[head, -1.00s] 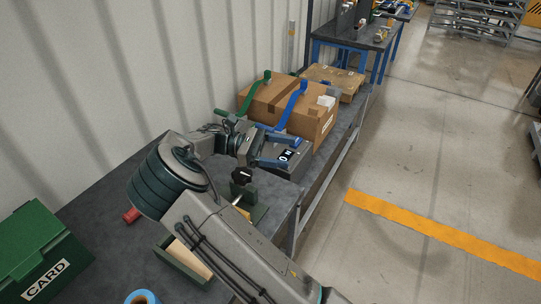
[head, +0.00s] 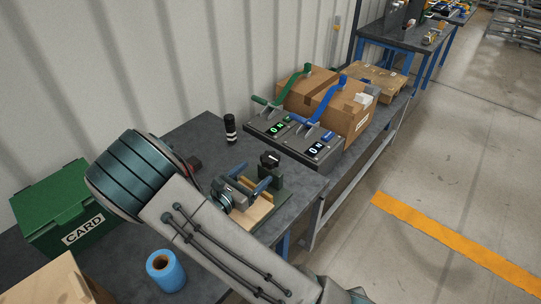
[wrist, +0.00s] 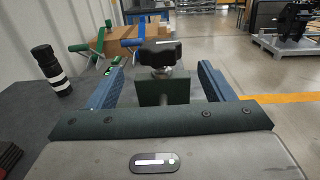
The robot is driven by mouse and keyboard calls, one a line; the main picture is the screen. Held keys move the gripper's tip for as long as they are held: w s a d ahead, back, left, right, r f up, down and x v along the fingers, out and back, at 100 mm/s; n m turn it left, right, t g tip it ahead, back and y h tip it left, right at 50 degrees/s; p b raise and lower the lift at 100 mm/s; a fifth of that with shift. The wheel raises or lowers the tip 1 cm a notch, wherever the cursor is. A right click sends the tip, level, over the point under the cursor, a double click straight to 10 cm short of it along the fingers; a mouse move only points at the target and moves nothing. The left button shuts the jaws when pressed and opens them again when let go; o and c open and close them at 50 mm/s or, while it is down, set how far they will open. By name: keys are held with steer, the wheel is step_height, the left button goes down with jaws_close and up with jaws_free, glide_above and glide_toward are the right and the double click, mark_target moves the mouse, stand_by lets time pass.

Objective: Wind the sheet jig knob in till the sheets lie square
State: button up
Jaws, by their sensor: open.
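The jig's black knob (head: 269,159) stands on a dark green upright block (head: 268,177) at the jig's far end. In the wrist view the knob (wrist: 160,55) is ahead, with its wing roughly crosswise, and the block (wrist: 163,92) is below it. My gripper (head: 254,175) is open, its blue fingers spread left and right of the knob line. I see no contact with the knob. Pale wooden sheets (head: 257,212) lie in the jig under my gripper. My gripper and arm hide much of them, so I cannot tell whether they are square.
A black-and-white cylinder (head: 230,129) stands left of the knob. Beyond are green and blue levers on a switch panel (head: 312,148) and cardboard boxes (head: 357,118). A green CARD box (head: 62,205) and blue tape roll (head: 166,270) are on the near bench.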

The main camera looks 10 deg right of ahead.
mark_target(274, 156)
steer(key=p+x, duration=0.1)
steer(key=x, duration=0.9)
steer(key=shift+w+d, duration=0.1)
steer(key=shift+w, duration=0.1)
steer(key=c, duration=1)
